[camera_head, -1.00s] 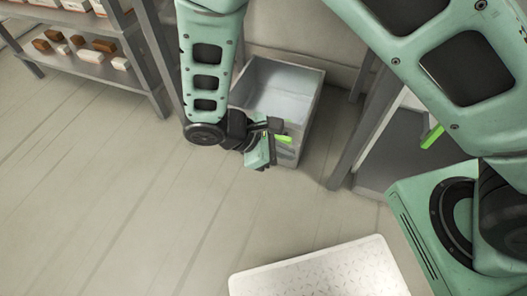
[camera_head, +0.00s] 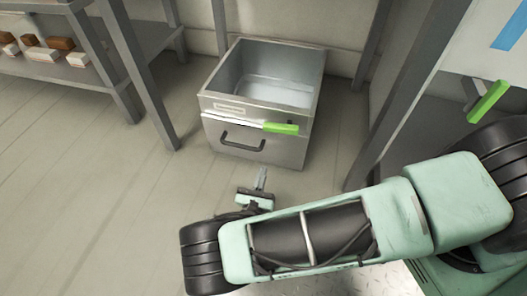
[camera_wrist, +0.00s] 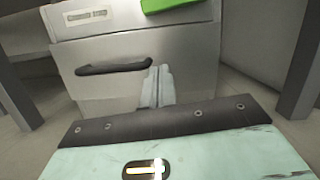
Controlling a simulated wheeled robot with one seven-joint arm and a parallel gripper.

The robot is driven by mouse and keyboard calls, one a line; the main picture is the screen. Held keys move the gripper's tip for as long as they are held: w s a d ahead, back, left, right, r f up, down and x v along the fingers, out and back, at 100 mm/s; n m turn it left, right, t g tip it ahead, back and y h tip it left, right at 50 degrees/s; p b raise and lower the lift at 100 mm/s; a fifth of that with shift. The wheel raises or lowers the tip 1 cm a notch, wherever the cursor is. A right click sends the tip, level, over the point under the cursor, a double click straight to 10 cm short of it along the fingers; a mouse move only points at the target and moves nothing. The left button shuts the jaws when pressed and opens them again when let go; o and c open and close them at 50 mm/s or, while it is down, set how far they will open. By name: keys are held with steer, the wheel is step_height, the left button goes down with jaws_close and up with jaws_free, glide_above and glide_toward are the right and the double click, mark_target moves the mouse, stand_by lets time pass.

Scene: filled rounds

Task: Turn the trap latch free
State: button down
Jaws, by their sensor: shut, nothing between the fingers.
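The trap is a grey open-topped metal box (camera_head: 300,150) standing on the floor, with a dark handle (camera_head: 243,141) and a label on its front. A bright green latch (camera_head: 281,128) lies roughly level across the upper right of the front. Its lower edge also shows at the top of the wrist view (camera_wrist: 170,5). My gripper (camera_head: 261,175) is shut and empty, in front of the box and below the latch. In the wrist view its fingertips (camera_wrist: 158,70) appear over the front panel, just right of the handle; I cannot tell if they touch it.
A metal shelf (camera_head: 75,75) with several small boxes stands at the left. A grey post (camera_head: 405,100) rises right of the box. Another green bar (camera_head: 488,101) is on a white panel at the right. The floor (camera_head: 110,190) at the left is clear.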

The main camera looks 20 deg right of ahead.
steer(key=b+x, duration=0.3)
steer(key=x, duration=0.6)
steer(key=shift+d+f, duration=0.1)
steer(key=shift+w+r+b, duration=0.2)
steer(key=shift+r+b, duration=0.3)
steer(key=shift+r, duration=0.65)
steer(key=shift+w+r+b, duration=0.2)
steer(key=shift+r+b, duration=0.3)
steer(key=shift+r, duration=0.65)
steer(key=shift+r, duration=0.1)
steer(key=m+p, duration=0.1)
steer(key=p, duration=0.1)
steer(key=r+m+p, duration=0.1)
steer(key=shift+w+a+r+h+p, duration=0.2)
steer(key=shift+a+r+h+p, duration=0.1)
steer(key=shift+p, duration=0.1)
steer(key=p, duration=0.1)
glide_toward(272, 137)
steer(key=shift+g, duration=0.3)
steer(key=s+a, duration=0.2)
steer(key=a, duration=0.1)
steer(key=shift+s+a+r, duration=0.15)
steer(key=shift+s+r, duration=0.2)
steer(key=shift+r, duration=0.05)
